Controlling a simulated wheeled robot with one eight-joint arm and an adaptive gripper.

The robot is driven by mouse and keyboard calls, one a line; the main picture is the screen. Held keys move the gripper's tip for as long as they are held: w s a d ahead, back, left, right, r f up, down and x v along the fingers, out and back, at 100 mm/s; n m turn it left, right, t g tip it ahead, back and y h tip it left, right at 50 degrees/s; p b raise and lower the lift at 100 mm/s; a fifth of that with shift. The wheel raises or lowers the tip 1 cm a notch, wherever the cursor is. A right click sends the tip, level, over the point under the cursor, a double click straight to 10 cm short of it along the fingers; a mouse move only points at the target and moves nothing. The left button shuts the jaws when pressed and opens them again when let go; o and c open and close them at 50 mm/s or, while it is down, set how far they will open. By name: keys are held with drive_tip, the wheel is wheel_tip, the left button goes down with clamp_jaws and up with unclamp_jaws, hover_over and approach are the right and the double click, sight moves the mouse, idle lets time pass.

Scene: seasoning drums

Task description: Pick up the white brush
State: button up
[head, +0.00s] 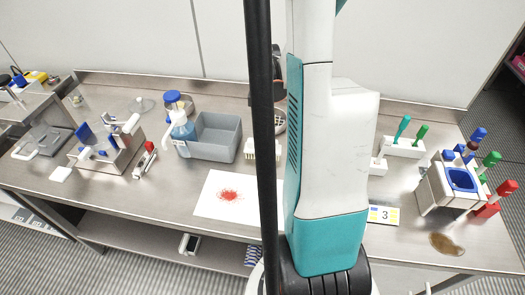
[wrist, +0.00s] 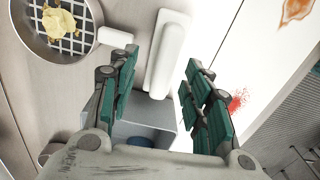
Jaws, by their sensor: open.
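The white brush (wrist: 168,50) shows in the wrist view as a long white block, lying between the pan and a white sheet. In the head view, part of a white ribbed piece that looks like the brush (head: 262,150) shows beside the grey bin, partly hidden by a dark pole. My gripper (wrist: 160,62) is open, with teal pads to the left and right of the brush in the wrist view. The pads do not visibly touch it, and the height gap cannot be told. In the head view my arm hides my gripper.
A grey bin (wrist: 150,109) is close to the brush, and a pan with food (wrist: 60,50) lies at the upper left. The white sheet (head: 213,205) carries red powder. At the right are a small caddy (head: 440,190) and a brown spill (head: 447,244).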

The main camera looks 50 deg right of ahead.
sight(263, 142)
drive_tip(key=f, duration=0.1)
drive_tip(key=f+b, duration=0.1)
drive_tip(key=f, duration=0.1)
drive_tip(key=a+f+b, duration=0.1)
drive_tip(key=f, duration=0.1)
drive_tip(key=shift+f, duration=0.15)
clamp_jaws()
